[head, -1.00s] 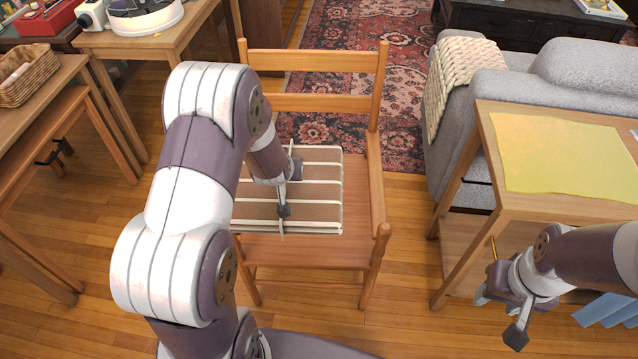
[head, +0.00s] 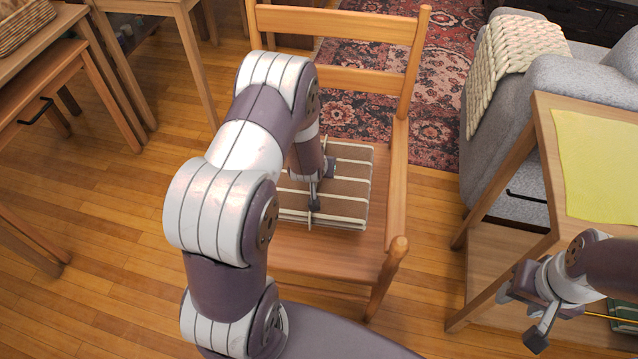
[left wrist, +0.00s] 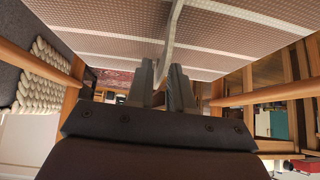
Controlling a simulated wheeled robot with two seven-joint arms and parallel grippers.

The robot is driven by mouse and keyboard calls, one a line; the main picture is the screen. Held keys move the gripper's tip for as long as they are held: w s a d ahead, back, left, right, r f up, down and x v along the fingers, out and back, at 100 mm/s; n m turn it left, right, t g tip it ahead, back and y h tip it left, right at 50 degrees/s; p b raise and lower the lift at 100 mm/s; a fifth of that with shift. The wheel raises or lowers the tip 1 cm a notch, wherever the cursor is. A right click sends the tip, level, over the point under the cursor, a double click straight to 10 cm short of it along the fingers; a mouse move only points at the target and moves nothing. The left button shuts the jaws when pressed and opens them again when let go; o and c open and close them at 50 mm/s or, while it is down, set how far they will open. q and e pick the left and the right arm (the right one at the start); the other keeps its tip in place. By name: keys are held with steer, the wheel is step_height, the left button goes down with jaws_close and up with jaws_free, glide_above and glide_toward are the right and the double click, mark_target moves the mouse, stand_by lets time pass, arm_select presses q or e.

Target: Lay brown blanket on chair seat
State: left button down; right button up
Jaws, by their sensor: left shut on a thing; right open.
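The brown blanket (head: 350,190) with cream stripes is folded flat over the seat of the wooden chair (head: 345,258). I cannot tell whether all of it touches the seat. My left gripper (head: 314,197) points down over the blanket and is shut on a pinched ridge of it. My left arm hides the blanket's left part. In the left wrist view the blanket (left wrist: 105,22) fills the top, with its ridge between the fingers (left wrist: 165,88). My right gripper (head: 522,308) is open and empty, low at the right, apart from the chair.
The chair's backrest (head: 335,22) and right armrest (head: 398,190) border the seat. A side table (head: 541,130) with a yellow cloth (head: 600,165) stands right, before a grey sofa (head: 510,120) with a cream knitted throw (head: 510,60). Wooden tables stand left. Floor (head: 110,215) is clear at left.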

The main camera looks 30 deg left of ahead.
arm_select(q)
step_height(320, 180, down, 4)
steer(key=shift+f+b, duration=0.2)
steer(key=shift+b, duration=0.55)
steer(key=shift+r, duration=0.15)
steer(key=c, duration=0.9)
jaws_free()
steer(key=shift+c, duration=0.2)
steer(key=s+d+r+m+g+p, duration=0.1)
steer(key=s+d+r+g, duration=0.1)
steer(key=s+r, duration=0.4)
steer(key=s+d+r+m+g+h+p, duration=0.1)
steer(key=s+d+r+g+p, duration=0.1)
steer(key=s+d+r, duration=0.3)
steer(key=s+d+r+m+g+h+p, duration=0.1)
steer(key=s+d+r, duration=0.3)
steer(key=s+r, duration=0.4)
step_height(320, 180, up, 3)
steer(key=shift+s+f+m+g+p, duration=0.15)
steer(key=shift+m+g+p, duration=0.15)
steer(key=shift+m+g, duration=0.1)
steer(key=shift+d, duration=0.1)
